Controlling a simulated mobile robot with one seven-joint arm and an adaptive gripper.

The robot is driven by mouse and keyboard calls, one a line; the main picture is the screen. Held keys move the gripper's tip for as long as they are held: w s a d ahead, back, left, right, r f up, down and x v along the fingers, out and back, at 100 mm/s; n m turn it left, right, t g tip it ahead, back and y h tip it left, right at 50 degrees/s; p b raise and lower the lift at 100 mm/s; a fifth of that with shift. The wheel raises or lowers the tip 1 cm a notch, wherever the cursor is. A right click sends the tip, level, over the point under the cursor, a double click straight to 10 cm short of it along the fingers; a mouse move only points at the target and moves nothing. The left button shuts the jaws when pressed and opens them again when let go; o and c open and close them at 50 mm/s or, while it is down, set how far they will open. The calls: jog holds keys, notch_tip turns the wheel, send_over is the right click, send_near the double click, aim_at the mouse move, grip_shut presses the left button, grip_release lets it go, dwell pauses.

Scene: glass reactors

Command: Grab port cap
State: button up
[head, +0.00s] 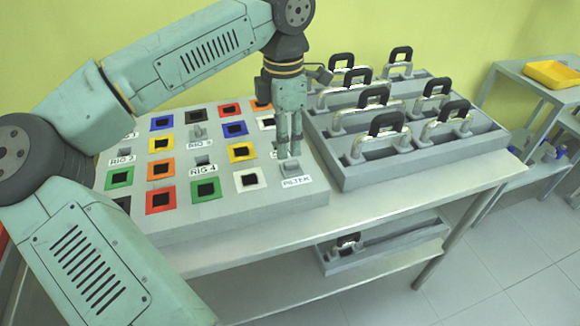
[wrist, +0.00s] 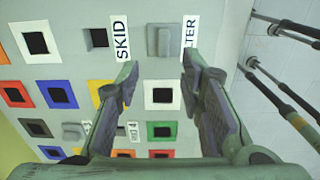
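A grey port cap with a raised grip (head: 290,168) sits on the sloped panel (head: 230,215) behind the FILTER label, at the panel's front right corner. In the wrist view the same cap (wrist: 160,41) lies between the SKID label and the partly hidden FILTER label. My gripper (head: 289,156) points down over this cap in the head view. In the wrist view my gripper (wrist: 160,72) is open and empty, with its fingertips spread to either side, just short of the cap. I cannot tell whether they touch anything. Another grey cap (head: 199,132) sits farther back; it also shows in the wrist view (wrist: 73,131).
Colour-framed square holes surround the cap, including a white-framed one (head: 250,180). A grey rack (head: 400,163) of black-handled metal parts stands close on the right. The table's front edge (head: 370,214) is clear. A yellow tray (head: 553,74) is on a far shelf.

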aim_at(286, 162)
jog(key=f, duration=0.1)
jog(key=f+p, duration=0.1)
jog(key=f, duration=0.2)
jog(key=shift+s+d+f+p, duration=0.1)
jog(key=shift+s+p, duration=0.15)
jog(key=shift+p, duration=0.15)
jog(key=shift+f, duration=0.6)
jog(key=shift+c, duration=0.5)
grip_shut()
